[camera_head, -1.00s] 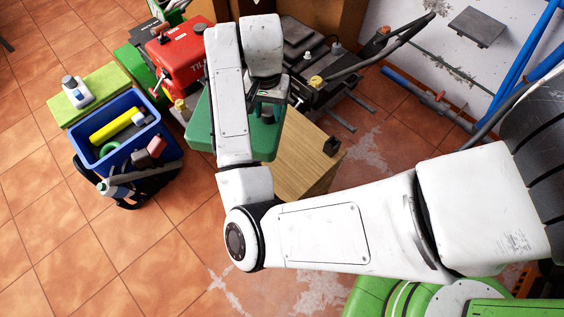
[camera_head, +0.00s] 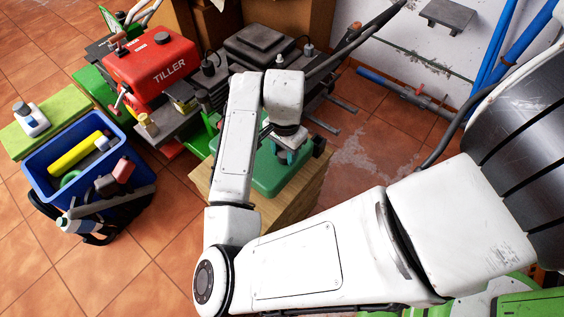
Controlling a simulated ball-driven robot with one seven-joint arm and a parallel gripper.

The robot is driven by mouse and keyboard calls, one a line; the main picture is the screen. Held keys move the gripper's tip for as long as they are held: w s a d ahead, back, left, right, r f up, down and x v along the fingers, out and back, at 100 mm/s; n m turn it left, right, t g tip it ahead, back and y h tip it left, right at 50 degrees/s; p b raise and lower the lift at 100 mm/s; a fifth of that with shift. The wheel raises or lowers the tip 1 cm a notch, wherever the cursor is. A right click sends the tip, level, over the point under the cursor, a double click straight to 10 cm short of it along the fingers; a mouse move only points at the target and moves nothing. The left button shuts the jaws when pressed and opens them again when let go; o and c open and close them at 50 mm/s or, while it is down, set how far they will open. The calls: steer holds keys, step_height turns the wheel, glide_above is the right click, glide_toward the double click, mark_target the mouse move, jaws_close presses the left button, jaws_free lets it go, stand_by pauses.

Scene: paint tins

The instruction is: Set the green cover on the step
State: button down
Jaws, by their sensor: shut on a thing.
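The green cover (camera_head: 272,181) is a flat green panel with rounded corners in the head view. It lies over the top of the light wooden step (camera_head: 292,210); I cannot tell whether it rests on it or hovers just above. My gripper (camera_head: 286,153) is over the middle of the cover and is shut on it. My wrist and forearm hide the cover's left and upper parts. The step's front and right edges show beyond the cover.
A red and black tiller (camera_head: 152,72) stands close behind and left of the step. A blue crate (camera_head: 60,190) with a yellow cylinder sits at left beside a green mat-like block (camera_head: 50,112). Blue pipes (camera_head: 395,88) lie by the wall. Tiled floor is clear at front left.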

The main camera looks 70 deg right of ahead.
steer(key=shift+f+b, duration=0.6)
steer(key=shift+f, duration=1.85)
steer(key=shift+f, duration=0.2)
steer(key=c, duration=0.6)
jaws_free()
steer(key=shift+c, duration=0.2)
steer(key=shift+r, duration=0.1)
